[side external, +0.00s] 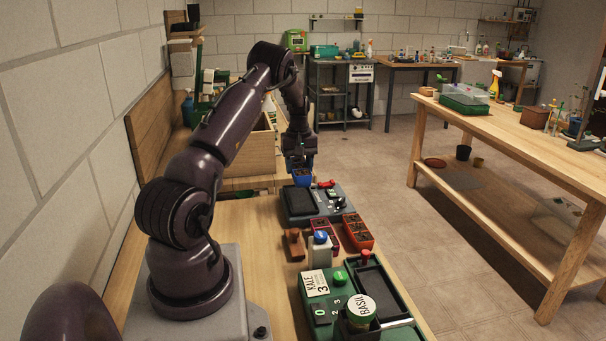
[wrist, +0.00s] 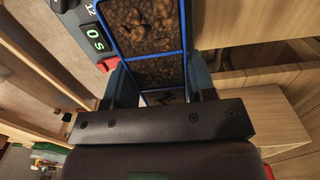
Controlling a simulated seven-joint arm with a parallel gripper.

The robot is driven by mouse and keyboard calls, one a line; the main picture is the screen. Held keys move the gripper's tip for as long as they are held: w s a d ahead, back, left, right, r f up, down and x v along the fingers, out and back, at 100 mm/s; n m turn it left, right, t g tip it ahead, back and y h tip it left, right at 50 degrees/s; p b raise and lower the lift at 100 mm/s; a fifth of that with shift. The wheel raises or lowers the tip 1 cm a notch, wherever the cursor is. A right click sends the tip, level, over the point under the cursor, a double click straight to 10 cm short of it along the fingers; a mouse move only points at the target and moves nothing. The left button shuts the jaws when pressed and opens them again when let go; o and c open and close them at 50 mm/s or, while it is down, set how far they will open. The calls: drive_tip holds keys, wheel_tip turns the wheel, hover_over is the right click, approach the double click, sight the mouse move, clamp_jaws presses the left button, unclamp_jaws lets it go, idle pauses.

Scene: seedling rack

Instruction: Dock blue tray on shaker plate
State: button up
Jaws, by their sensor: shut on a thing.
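My gripper (side external: 301,164) is shut on the blue tray (side external: 301,179) and points down. In the wrist view the blue-rimmed tray (wrist: 152,38) is filled with brown soil and sits between the two fingers (wrist: 160,88). A grey device with a dark flat plate (side external: 299,202) and a control panel, which looks like the shaker, stands just in front of the tray in the side view. The tray appears at the plate's far edge; whether it touches is unclear. Part of a device with a green lit display (wrist: 95,38) shows left of the tray in the wrist view.
A red tray (side external: 357,231) with soil and a smaller reddish tray (side external: 325,234) stand nearer on the bench. A wooden box (side external: 240,150) stands behind.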

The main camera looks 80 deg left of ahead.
sight(299, 165)
drive_tip(key=shift+d+f, duration=0.1)
drive_tip(key=shift+f, duration=2.8)
drive_tip(key=shift+f, duration=0.65)
drive_tip(key=o, duration=0.7)
drive_tip(key=shift+r, duration=5.55)
